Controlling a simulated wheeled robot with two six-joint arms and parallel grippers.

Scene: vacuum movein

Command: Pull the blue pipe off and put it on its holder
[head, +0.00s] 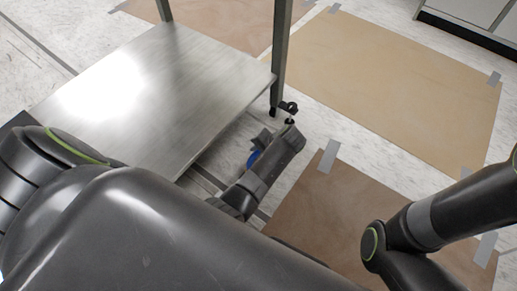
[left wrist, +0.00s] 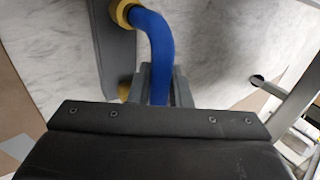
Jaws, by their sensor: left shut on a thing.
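The blue pipe (left wrist: 158,45) shows in the left wrist view as a bent tube. Its upper end meets a yellow collar (left wrist: 122,12) at a grey panel (left wrist: 112,45); I cannot tell whether it is seated there. A second yellow ring (left wrist: 125,89) shows lower on the panel, partly hidden by a finger. My left gripper (left wrist: 160,88) is shut on the blue pipe, one finger on each side. In the head view only a small blue patch of the pipe (head: 253,158) shows beside my left arm. I cannot identify the holder. My right gripper is out of view.
Brown sheets (head: 400,75) are taped to the marble-patterned floor. Floor to the right is open.

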